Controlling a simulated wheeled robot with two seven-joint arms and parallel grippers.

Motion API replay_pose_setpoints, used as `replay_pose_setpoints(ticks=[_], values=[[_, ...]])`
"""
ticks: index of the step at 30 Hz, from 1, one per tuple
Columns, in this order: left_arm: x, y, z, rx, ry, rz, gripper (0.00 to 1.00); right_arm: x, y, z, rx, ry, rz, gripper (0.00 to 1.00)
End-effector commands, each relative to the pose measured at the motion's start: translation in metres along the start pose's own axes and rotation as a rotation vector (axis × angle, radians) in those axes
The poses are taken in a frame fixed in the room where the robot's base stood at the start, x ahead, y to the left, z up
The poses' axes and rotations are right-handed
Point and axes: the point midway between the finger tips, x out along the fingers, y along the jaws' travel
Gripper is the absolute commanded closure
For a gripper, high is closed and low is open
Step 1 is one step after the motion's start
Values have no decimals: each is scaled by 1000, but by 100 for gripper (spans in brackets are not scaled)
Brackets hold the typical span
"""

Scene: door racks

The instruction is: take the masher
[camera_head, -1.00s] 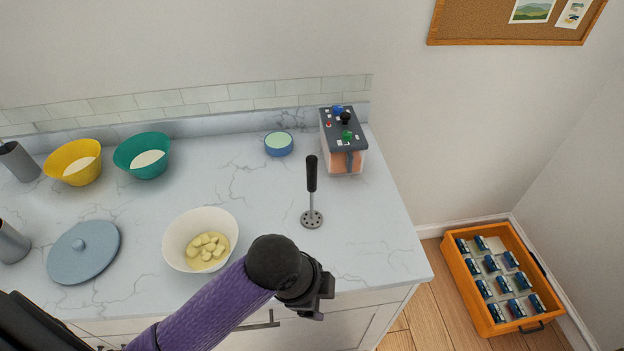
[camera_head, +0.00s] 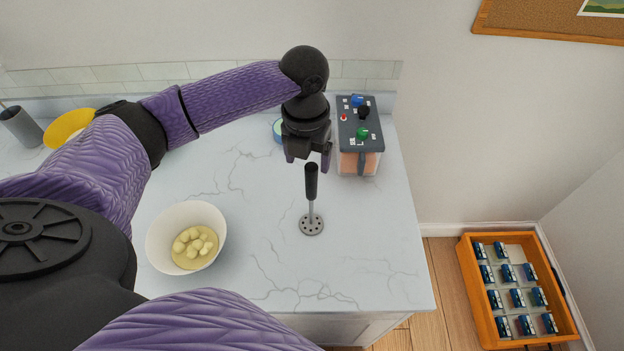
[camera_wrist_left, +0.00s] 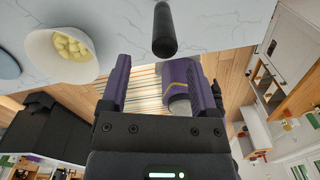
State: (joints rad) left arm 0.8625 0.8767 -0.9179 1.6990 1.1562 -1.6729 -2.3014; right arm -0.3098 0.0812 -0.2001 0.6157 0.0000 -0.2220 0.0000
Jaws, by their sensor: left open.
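The masher (camera_head: 312,208) stands upright on the counter, its round perforated metal foot down and its black handle up. My left gripper (camera_head: 308,164) is open and empty, just above and behind the top of the handle in the head view. In the left wrist view the black handle (camera_wrist_left: 164,30) shows beyond the open fingers (camera_wrist_left: 165,82), apart from them. The masher's foot is not visible in the wrist view. My right gripper is not in view.
A white bowl of potato pieces (camera_head: 188,238) stands left of the masher. A lidded container with knobs (camera_head: 360,140) stands behind it to the right. A small blue bowl (camera_head: 277,130) is partly hidden by my left arm. An orange crate (camera_head: 468,285) is on the floor at right.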

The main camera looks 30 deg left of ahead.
Motion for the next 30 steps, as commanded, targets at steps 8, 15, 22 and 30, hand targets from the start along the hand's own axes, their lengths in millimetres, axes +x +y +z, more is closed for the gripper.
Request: replay_pose_setpoints(ticks=[8,15,22,30], values=[[47,-1,2,0,1,0,22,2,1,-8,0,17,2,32],[48,-1,2,0,-1,0,29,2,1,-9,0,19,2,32],[48,-1,2,0,-1,0,78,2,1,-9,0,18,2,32],[47,-1,2,0,-1,0,100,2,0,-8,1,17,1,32]])
